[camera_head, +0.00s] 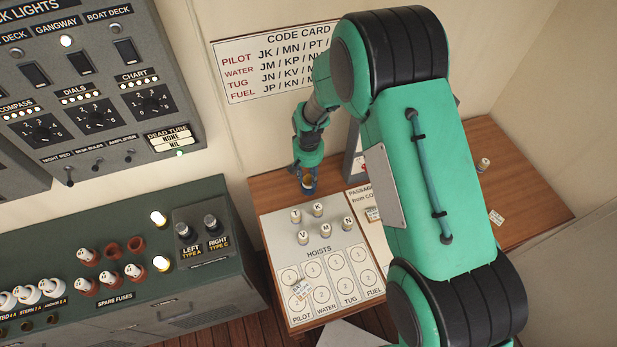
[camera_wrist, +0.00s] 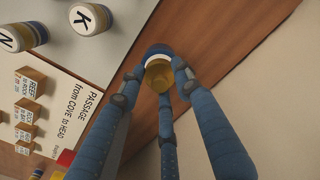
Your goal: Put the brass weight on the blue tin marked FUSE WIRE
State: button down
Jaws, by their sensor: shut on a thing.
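My gripper (camera_head: 307,170) is low over the wooden desk, behind the hoists board. In the wrist view its blue fingers (camera_wrist: 158,70) are closed around a yellowish brass weight (camera_wrist: 159,78). Just beyond the weight is a round blue thing with a white band, which looks like the blue tin (camera_wrist: 153,50). The tin also shows as a small blue shape under the fingers in the head view (camera_head: 310,186). Its marking cannot be read. The weight appears lined up over the tin; I cannot tell whether they touch.
The hoists board (camera_head: 318,262) carries white lettered pegs, including K (camera_wrist: 90,18) and N (camera_wrist: 22,34), close to the gripper. A passage board (camera_wrist: 84,112) with small wooden tags lies beside it. A code card (camera_head: 270,60) is on the wall. The desk's right part (camera_head: 530,190) is mostly clear.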

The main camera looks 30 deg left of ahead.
aim_at(308, 176)
jog(key=shift+f, duration=0.5)
jog(key=shift+f, duration=0.2)
jog(key=c, duration=1.2)
grip_release()
jog(key=shift+r, duration=0.2)
jog(key=shift+r+b, duration=0.35)
jog(key=shift+r, duration=5.65)
